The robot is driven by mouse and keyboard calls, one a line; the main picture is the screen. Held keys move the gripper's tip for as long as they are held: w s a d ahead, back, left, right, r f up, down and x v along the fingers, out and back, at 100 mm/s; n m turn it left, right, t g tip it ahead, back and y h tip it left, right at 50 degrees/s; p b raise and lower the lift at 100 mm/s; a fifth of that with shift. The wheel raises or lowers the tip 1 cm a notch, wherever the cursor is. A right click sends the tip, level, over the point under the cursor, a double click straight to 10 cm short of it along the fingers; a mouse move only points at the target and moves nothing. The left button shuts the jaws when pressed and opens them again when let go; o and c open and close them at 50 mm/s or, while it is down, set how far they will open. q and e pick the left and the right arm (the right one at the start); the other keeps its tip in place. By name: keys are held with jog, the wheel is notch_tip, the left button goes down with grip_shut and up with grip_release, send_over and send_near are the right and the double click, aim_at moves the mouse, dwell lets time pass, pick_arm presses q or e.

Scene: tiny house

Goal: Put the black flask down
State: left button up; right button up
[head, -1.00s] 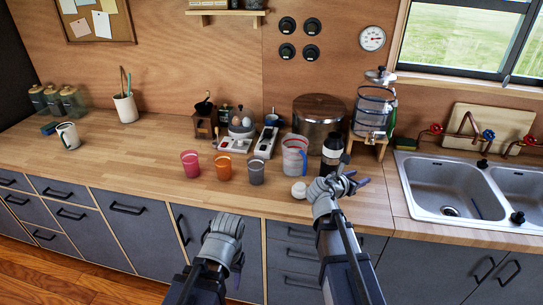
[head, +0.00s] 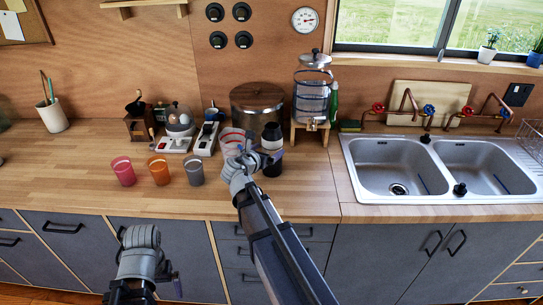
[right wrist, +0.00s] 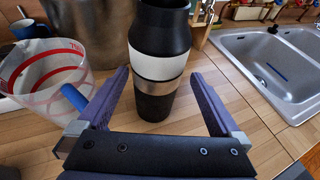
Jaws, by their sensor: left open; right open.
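The black flask (head: 272,137) with a white band stands upright on the wooden counter, partly hidden by my right gripper in the head view. In the right wrist view the flask (right wrist: 158,62) stands between the spread fingers of my right gripper (right wrist: 160,105), with gaps on both sides. My right gripper (head: 257,158) is open there. My left gripper (head: 143,240) is open and empty, low in front of the drawer fronts, away from the flask.
A measuring jug (right wrist: 45,72) with red marks stands close left of the flask. Pink (head: 123,171), orange (head: 159,170) and grey (head: 194,170) cups stand further left. A steel pot (head: 257,104) and water dispenser (head: 312,88) are behind. The sink (head: 394,172) is right; counter between is clear.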

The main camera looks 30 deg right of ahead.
jog(key=b+x, duration=0.1)
jog(key=x, duration=0.4)
jog(key=shift+w+r, duration=0.1)
jog(key=shift+w, duration=0.15)
jog(key=shift+a+r, duration=0.1)
jog(key=shift+c, duration=0.5)
grip_shut()
